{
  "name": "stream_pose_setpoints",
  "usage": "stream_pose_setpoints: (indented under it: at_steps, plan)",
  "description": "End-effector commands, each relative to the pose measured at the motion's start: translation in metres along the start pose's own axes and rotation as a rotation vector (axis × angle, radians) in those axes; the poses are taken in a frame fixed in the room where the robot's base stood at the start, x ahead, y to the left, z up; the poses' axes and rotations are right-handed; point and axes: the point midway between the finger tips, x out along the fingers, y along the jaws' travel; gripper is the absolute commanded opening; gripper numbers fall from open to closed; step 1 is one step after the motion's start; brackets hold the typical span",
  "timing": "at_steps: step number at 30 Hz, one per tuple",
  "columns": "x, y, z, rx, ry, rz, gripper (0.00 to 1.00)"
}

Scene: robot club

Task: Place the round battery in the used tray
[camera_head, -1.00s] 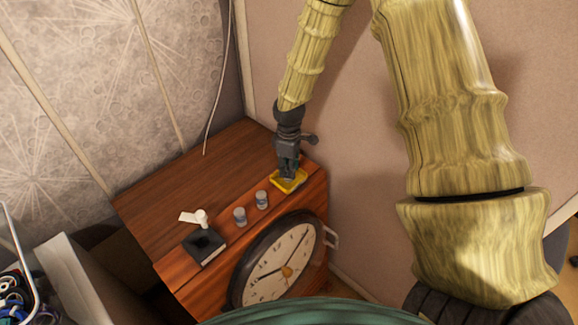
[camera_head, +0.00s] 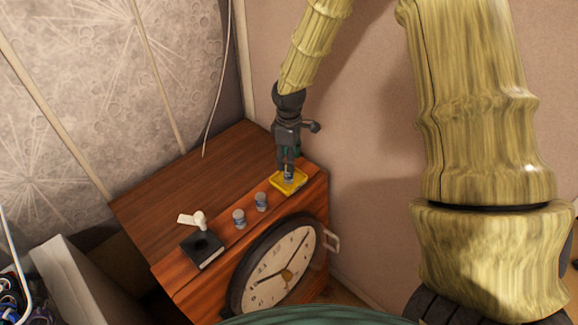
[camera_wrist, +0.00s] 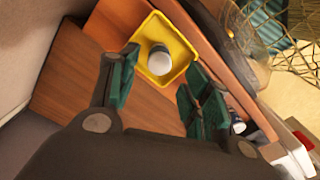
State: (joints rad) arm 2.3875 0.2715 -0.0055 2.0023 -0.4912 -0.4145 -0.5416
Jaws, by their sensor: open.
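A short grey-white round battery (camera_wrist: 160,64) stands upright inside the small yellow tray (camera_wrist: 183,48), touching its floor. In the head view the tray (camera_head: 301,181) sits near the right front corner of the wooden cabinet top, with the battery (camera_head: 288,177) partly under my fingers. My gripper (camera_head: 288,167) points down just above the tray. In the wrist view its green-padded fingers (camera_wrist: 163,62) are spread apart, with a gap between them and the battery. Whether the yellow tray is the used tray cannot be read from any label.
Two similar grey cylinders (camera_head: 239,218) (camera_head: 261,202) stand left of the tray on the cabinet (camera_head: 190,190). A black square holder (camera_head: 203,249) and a white piece (camera_head: 198,220) lie farther left. A round clock (camera_head: 280,265) is on the cabinet's front. The cabinet's back is clear.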

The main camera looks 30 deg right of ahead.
Motion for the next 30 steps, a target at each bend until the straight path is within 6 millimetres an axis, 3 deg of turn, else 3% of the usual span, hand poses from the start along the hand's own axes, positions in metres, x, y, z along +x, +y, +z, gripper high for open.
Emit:
stream_pose_setpoints:
  at_steps: [15,21,30]
  plan:
    - [-0.059,0.001,-0.001,0.001,0.002,0.002,0.49]
    - [-0.071,0.001,0.000,0.000,0.001,0.001,0.49]
    - [-0.073,0.000,0.000,0.000,0.000,0.000,0.49]
